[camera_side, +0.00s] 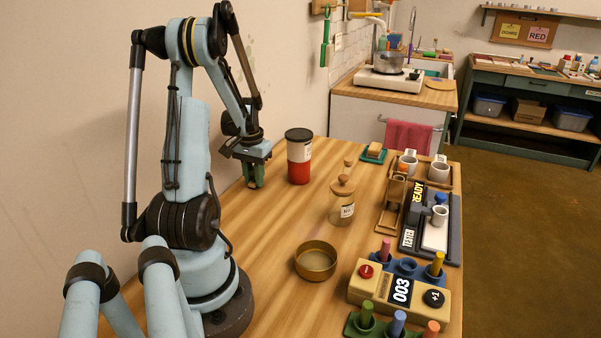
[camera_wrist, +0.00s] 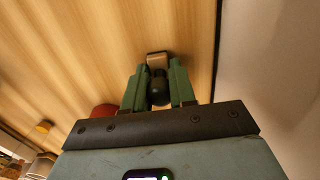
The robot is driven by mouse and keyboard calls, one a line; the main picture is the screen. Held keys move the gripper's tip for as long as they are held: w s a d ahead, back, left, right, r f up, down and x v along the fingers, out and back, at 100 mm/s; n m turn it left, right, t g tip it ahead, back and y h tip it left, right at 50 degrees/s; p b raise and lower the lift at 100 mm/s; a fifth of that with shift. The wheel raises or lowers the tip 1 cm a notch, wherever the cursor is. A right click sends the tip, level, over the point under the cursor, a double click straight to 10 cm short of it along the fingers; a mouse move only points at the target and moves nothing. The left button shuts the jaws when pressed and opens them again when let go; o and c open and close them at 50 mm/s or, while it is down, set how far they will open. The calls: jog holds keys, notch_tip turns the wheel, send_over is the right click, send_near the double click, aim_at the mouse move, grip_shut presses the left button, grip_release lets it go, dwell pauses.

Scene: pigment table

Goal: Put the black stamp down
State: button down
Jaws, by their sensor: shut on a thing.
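My gripper (camera_side: 254,181) is at the back left of the wooden table, left of the red and white canister. In the wrist view my gripper (camera_wrist: 159,88) has its two green fingers closed around the black stamp (camera_wrist: 158,90). The stamp has a dark rounded handle between the fingers and a tan-grey block at its far end, beyond the fingertips. In the side view the stamp cannot be made out clearly between the fingers. Whether the stamp touches the table cannot be told.
The canister (camera_side: 299,160) with a dark lid stands close right of my gripper. A corked glass jar (camera_side: 342,207), a brass bowl (camera_side: 316,262) and a counter box (camera_side: 400,292) stand further right and nearer. The wall is close on the left. Bare wood (camera_side: 270,230) lies in front.

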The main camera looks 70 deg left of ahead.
jog(key=shift+f, duration=0.1)
jog(key=c, duration=0.9)
grip_release()
notch_tip(320, 180, up, 12)
jog(key=w+d+r+m+t+y, duration=0.1)
jog(key=w+d+r+m, duration=0.15)
jog(key=w+d, duration=0.6)
jog(key=w+d+m+t, duration=0.1)
jog(key=d+m+t, duration=0.1)
jog(key=d, duration=0.7)
jog(key=w+d+m+t, duration=0.1)
jog(key=d+m+t, duration=0.1)
jog(key=d, duration=0.6)
jog(key=w+d+f+m+t+h, duration=0.1)
jog(key=d+m+t, duration=0.1)
jog(key=d, duration=0.7)
jog(key=shift+d+m, duration=0.25)
jog(key=shift+d, duration=0.05)
